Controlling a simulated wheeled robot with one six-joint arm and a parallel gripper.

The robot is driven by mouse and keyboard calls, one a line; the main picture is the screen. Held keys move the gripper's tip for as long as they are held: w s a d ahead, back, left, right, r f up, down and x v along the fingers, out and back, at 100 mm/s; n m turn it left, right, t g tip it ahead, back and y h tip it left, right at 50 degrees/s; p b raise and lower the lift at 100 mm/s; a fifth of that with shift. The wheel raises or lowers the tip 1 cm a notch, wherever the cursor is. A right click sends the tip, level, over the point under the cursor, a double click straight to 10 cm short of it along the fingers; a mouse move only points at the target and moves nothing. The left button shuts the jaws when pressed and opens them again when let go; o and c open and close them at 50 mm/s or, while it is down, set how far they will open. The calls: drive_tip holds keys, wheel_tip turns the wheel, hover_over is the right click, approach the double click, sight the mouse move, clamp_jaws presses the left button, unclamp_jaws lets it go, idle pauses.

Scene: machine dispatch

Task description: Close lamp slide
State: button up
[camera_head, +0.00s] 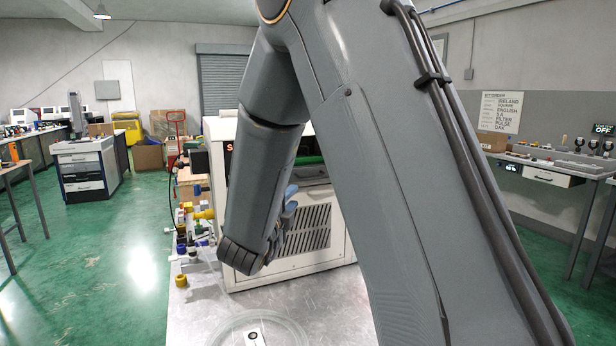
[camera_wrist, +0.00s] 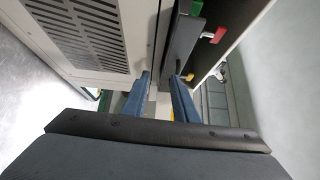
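A white machine cabinet (camera_head: 335,258) with a slotted vent stands on the metal bench, partly hidden by my arm. In the wrist view its side (camera_wrist: 95,28) fills the upper left. A dark grey upright bar (camera_wrist: 182,45) runs along its edge, with a green piece (camera_wrist: 197,7) at the top and a red tab (camera_wrist: 219,34) sticking out to the right. I cannot tell which part is the lamp slide. My gripper (camera_wrist: 161,77) has its blue fingers apart near the bar's lower end, with nothing clearly held; contact cannot be told.
The metal bench (camera_head: 205,318) carries a round clear dish (camera_head: 290,325) in front of the machine. Several coloured fittings, including a yellow one (camera_head: 181,281), stand along its left edge. Green floor (camera_head: 115,240) lies open to the left. A side bench (camera_head: 560,165) stands at the right.

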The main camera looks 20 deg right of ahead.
drive_tip(key=w+d+r+m+h+p, duration=0.2)
drive_tip(key=w+d+r+p, duration=0.1)
drive_tip(key=d, duration=0.3)
drive_tip(key=shift+w+d+r+m+g+h, duration=0.2)
drive_tip(key=shift+w+d+m+g+h, duration=0.1)
drive_tip(key=shift+w+m, duration=0.15)
drive_tip(key=shift+c, duration=0.4)
clamp_jaws()
idle(0.9)
